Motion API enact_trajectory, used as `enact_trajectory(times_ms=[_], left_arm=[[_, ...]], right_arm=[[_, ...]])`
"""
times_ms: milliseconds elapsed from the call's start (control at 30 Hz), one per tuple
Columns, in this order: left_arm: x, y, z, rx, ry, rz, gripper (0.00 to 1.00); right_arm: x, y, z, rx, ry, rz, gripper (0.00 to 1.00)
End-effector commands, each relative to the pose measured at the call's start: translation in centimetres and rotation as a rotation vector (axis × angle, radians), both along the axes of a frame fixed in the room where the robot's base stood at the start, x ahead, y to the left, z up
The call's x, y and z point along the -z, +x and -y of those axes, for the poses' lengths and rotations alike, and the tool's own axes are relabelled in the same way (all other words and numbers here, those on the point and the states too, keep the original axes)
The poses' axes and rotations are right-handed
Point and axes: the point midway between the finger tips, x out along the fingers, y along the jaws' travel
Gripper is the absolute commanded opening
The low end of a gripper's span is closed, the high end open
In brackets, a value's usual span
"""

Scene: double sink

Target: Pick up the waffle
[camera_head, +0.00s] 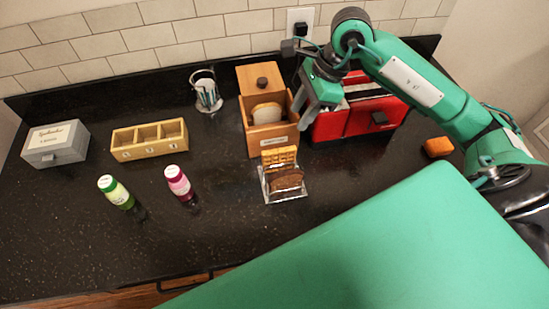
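The golden waffle (279,155) stands upright in a small clear rack (268,190) near the middle of the counter. A dark brown bread slice (286,179) stands in the same rack, in front of the waffle, and hides its lower part. My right gripper (305,117) points downward above and behind the waffle, beside the wooden bread box and the red toaster. It appears apart from the waffle. Its fingers are seen at an angle, so I cannot tell whether they are open. My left gripper is not in view.
A wooden bread box (271,141) with a pale slice and a red toaster (361,116) stand behind the rack. A divided wooden tray (149,154), green bottle (121,195), pink bottle (180,186), grey box (56,155), metal holder (207,93) and orange block (438,147) surround clear dark counter.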

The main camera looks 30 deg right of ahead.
Motion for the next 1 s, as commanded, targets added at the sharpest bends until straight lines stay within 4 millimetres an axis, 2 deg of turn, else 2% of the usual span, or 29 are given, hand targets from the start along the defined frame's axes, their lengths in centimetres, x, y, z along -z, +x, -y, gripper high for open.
enact_trajectory(times_ms=[167, 433, 633, 767, 1000], left_arm=[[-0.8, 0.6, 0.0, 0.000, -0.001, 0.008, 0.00], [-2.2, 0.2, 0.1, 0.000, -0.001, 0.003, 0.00], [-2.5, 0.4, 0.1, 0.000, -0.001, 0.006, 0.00], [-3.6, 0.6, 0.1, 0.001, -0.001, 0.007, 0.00], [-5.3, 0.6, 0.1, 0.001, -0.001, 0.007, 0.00]], right_arm=[[2.0, 0.0, -1.0, -0.002, 0.003, -0.007, 0.40], [6.6, 0.5, -2.8, -0.001, 0.003, -0.005, 0.40], [8.0, 0.7, -3.3, 0.000, 0.001, -0.003, 0.40], [8.8, 0.6, -3.8, 0.000, 0.004, -0.005, 0.40], [11.8, 0.7, -5.0, 0.000, 0.003, -0.005, 0.40]])
